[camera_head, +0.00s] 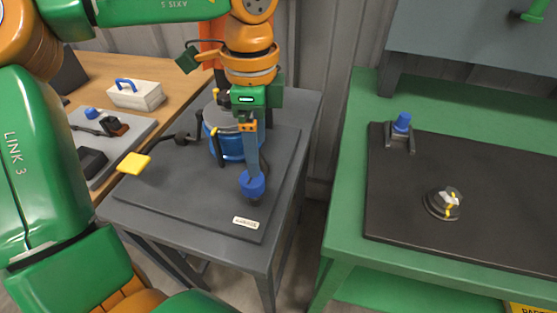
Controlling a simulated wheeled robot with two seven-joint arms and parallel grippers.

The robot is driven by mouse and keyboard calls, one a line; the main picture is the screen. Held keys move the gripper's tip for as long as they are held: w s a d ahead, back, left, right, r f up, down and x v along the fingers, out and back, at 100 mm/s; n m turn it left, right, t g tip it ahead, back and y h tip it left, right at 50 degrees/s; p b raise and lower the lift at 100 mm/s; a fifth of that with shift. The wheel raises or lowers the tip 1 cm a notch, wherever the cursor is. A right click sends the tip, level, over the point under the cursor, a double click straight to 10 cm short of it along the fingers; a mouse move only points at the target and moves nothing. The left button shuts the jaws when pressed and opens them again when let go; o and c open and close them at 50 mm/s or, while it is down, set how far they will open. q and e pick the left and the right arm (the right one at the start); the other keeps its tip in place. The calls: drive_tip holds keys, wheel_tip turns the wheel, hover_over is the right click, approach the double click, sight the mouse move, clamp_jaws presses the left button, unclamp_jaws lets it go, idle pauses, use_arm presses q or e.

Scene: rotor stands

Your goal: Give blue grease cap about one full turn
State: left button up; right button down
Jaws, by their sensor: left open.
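The blue grease cap (252,184) stands near the front right of the dark plate on the grey table. My left gripper (253,168) comes down over it from above, pointing downward. The gripper is open, with its fingertips at the top of the cap; one finger hides the other, and I cannot tell whether they touch the cap. My right gripper is not in view.
A blue cylindrical housing (228,143) with dark arms stands just behind the gripper. A yellow paddle (134,163) sticks out left. A white label (245,223) lies in front. On the green bench (345,205) are another blue-topped fitting (402,122) and a round knob (443,203).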

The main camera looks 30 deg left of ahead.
sight(247, 179)
use_arm(q)
drive_tip(key=s+f, duration=0.1)
drive_tip(key=s+a+f, duration=0.1)
drive_tip(key=f, duration=0.1)
drive_tip(key=shift+s+f, duration=0.15)
drive_tip(key=shift+s, duration=0.05)
drive_tip(key=shift+w+d+f, duration=0.15)
drive_tip(key=shift+d+f, duration=0.05)
drive_tip(key=shift+f, duration=0.8)
drive_tip(key=shift+w+f, duration=0.2)
drive_tip(key=shift+w, duration=0.1)
drive_tip(key=c, duration=0.4)
clamp_jaws()
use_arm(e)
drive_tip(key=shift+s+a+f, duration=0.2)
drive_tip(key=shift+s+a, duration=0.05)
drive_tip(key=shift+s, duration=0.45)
use_arm(q)
drive_tip(key=shift+b, duration=0.3)
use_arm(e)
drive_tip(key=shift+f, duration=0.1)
